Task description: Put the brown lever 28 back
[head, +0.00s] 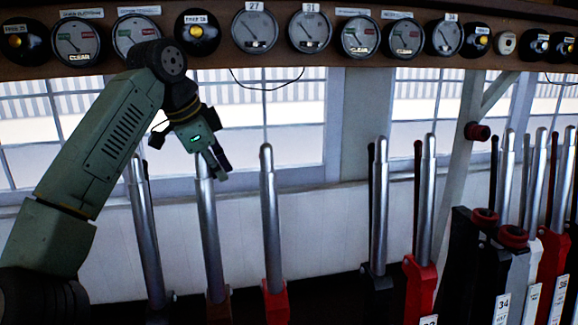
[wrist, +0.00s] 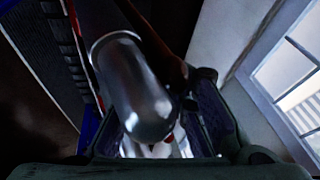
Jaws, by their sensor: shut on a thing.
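The brown lever (head: 211,240) has a long silver shaft and a brown lower part at the bottom edge of the head view. Its number is not readable. My gripper (head: 212,163) is at the top of this shaft, shut on it. In the wrist view, the lever's rounded silver end (wrist: 135,95) lies between the two fingers of my gripper (wrist: 165,135). The lever's foot is cut off in the head view.
A silver lever (head: 147,240) stands close on the left and a red-based lever (head: 270,220) on the right. Several more levers stand further right. A shelf of round dials (head: 255,32) runs above my arm. Windows (head: 290,115) lie behind.

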